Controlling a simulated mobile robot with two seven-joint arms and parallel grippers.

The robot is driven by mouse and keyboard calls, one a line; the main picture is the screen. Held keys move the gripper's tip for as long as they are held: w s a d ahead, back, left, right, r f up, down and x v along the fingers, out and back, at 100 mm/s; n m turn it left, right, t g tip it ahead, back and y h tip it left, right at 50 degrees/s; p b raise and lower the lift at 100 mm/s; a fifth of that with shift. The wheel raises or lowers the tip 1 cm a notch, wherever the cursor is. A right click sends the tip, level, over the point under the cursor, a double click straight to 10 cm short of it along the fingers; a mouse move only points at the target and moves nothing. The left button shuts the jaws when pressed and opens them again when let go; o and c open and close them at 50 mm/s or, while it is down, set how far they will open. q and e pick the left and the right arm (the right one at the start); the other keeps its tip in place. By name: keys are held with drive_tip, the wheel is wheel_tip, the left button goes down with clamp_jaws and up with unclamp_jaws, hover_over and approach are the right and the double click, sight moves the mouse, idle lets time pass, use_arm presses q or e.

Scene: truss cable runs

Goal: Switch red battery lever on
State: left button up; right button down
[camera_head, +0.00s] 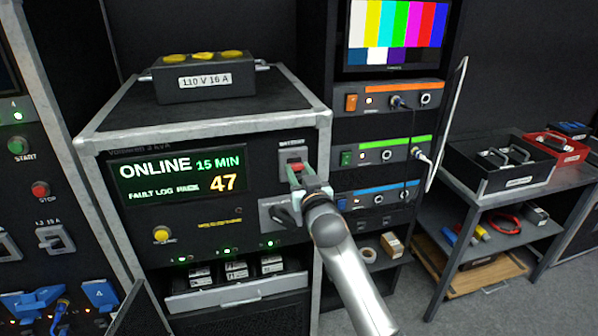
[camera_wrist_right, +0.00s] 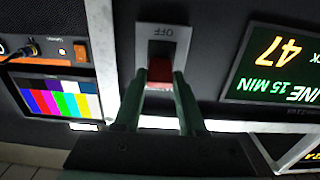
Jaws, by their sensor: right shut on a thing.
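The red battery lever (camera_head: 297,167) sits in a light grey plate on the upper right of the power unit's front panel (camera_head: 180,218). In the right wrist view the red lever (camera_wrist_right: 160,70) shows between my fingertips, with the plate (camera_wrist_right: 163,40) marked OFF at one end. My right gripper (camera_head: 299,176) is at the lever, its greenish fingers shut on it; the fingers (camera_wrist_right: 162,82) also show in the wrist view. The fingers hide part of the lever and plate. The unit's display reads ONLINE 15 MIN and 47. My left gripper is not in view.
A dark rotary handle (camera_head: 283,216) is just below the lever, close to my right gripper. A yellow button (camera_head: 161,235) is at the panel's lower left. A rack with switches and cables (camera_head: 387,155) stands to the right, beside a shelf table with toolboxes (camera_head: 500,172).

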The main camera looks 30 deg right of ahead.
drive_tip(key=shift+r+g+p, duration=0.3)
drive_tip(key=shift+r+p, duration=0.2)
drive_tip(key=shift+p, duration=0.45)
drive_tip(key=shift+w, duration=0.1)
drive_tip(key=shift+g+y, duration=0.4)
drive_tip(key=shift+g, duration=0.2)
drive_tip(key=shift+c, duration=2.4)
unclamp_jaws()
